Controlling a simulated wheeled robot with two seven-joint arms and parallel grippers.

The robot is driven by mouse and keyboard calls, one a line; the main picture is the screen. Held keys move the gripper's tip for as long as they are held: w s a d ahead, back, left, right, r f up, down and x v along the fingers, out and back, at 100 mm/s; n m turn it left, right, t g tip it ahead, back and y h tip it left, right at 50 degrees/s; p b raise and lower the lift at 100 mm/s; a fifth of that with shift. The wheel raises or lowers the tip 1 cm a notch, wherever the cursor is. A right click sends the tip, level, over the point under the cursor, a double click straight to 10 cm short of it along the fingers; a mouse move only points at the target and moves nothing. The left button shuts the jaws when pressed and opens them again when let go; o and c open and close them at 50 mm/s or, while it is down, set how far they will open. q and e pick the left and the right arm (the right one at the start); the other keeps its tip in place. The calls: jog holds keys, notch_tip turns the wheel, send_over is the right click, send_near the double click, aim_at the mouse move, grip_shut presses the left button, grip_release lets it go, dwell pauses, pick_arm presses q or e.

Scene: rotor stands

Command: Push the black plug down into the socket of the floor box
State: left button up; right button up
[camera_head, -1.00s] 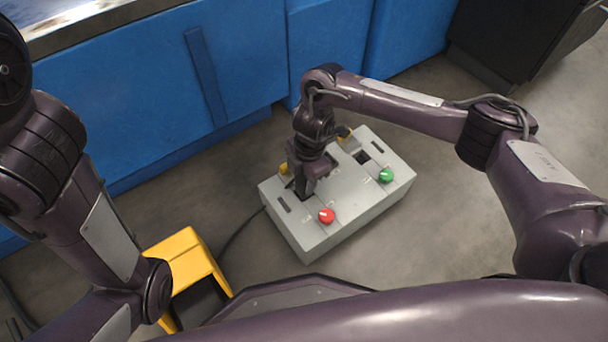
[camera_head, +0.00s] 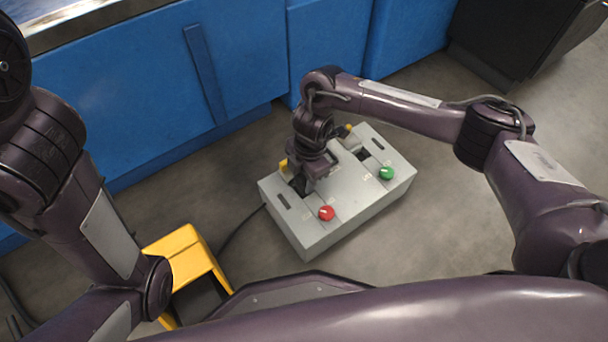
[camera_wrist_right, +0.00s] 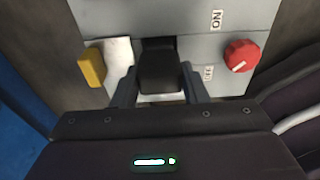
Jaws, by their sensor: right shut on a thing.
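The grey floor box (camera_head: 352,208) stands on the floor, with a red knob (camera_head: 326,213) and a green knob (camera_head: 386,174) on its top. My right gripper (camera_head: 303,186) is over the left part of the box top. In the right wrist view, it (camera_wrist_right: 158,90) is shut on the black plug (camera_wrist_right: 159,72). A dark opening shows just behind the plug, and I cannot tell how deep the plug sits. The red knob also shows there (camera_wrist_right: 241,56), right of the plug. My left arm is at the left of the head view; its gripper is out of frame.
A yellow block (camera_wrist_right: 92,67) sits left of the plug, and another yellow piece (camera_head: 348,129) is at the box's far edge. A yellow stand (camera_head: 185,257) is left of the box. Blue panels (camera_head: 160,90) rise behind. A cable runs from the box's left side.

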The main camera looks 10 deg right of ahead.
jog(key=shift+f, duration=0.2)
dwell(0.5)
jog(key=shift+p, duration=0.4)
jog(key=shift+f, duration=0.45)
dwell(0.6)
jog(key=o, duration=1.2)
jog(key=shift+c, duration=0.2)
jog(key=shift+r, duration=0.1)
